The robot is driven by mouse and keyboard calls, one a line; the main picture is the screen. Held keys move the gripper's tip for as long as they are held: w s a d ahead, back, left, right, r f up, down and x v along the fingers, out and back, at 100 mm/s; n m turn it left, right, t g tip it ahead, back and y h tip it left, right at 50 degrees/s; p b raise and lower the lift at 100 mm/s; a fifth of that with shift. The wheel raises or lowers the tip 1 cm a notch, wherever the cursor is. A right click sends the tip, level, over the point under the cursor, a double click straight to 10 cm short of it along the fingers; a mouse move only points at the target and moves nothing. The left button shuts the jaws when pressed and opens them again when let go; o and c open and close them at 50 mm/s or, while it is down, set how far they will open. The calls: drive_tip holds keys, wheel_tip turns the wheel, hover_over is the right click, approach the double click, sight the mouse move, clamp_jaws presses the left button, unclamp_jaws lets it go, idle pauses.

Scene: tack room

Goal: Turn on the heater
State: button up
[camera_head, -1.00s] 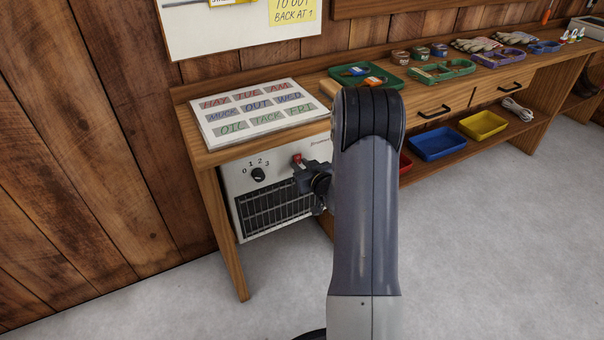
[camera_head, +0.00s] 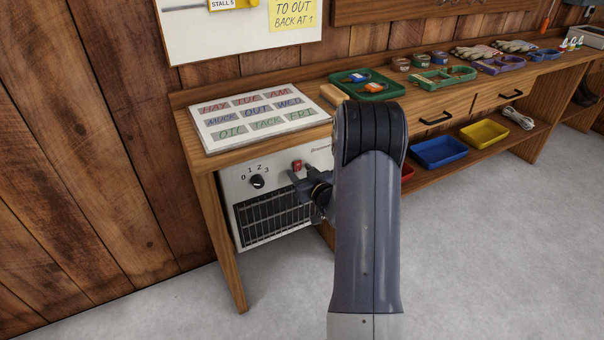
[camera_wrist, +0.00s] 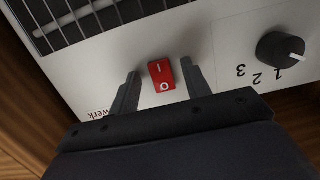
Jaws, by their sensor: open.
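The heater (camera_head: 238,180) is a pale panel with a black grille, under the left end of the wooden bench. It has a black knob (camera_head: 257,181) marked 0 to 3 and a red rocker switch (camera_head: 297,166) to the knob's right. In the wrist view, the red switch (camera_wrist: 161,76) is marked I and O and sits between the two fingertips of my open gripper (camera_wrist: 162,88). The black knob (camera_wrist: 281,50) is at the right there. In the head view my gripper (camera_head: 293,180) is just below the switch; my arm hides the heater's right part.
A board of word labels (camera_head: 250,115) lies on the bench (camera_head: 190,160) above the heater. Green trays (camera_head: 375,90) and small tins stand farther right. Blue (camera_head: 438,152) and yellow (camera_head: 484,133) bins sit on the lower shelf. The floor in front is clear.

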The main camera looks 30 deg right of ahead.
drive_tip(key=s+r+p, duration=0.1)
drive_tip(key=s+p, duration=0.1)
drive_tip(key=s, duration=0.8)
drive_tip(key=shift+s+d+r, duration=0.15)
drive_tip(key=shift+s+r, duration=0.05)
drive_tip(key=shift+s, duration=0.15)
drive_tip(key=shift+w, duration=0.1)
drive_tip(key=w, duration=0.3)
drive_tip(key=w+f+b, duration=0.1)
drive_tip(key=w, duration=0.3)
drive_tip(key=w+b, duration=0.1)
drive_tip(key=w, duration=0.2)
drive_tip(key=shift+w+a+f, duration=0.2)
drive_tip(key=shift+f, duration=0.05)
drive_tip(key=shift+w+r+p, duration=0.1)
drive_tip(key=shift+r+p, duration=0.05)
drive_tip(key=shift+p, duration=0.25)
drive_tip(key=shift+f+b, duration=0.2)
drive_tip(key=shift+b, duration=0.15)
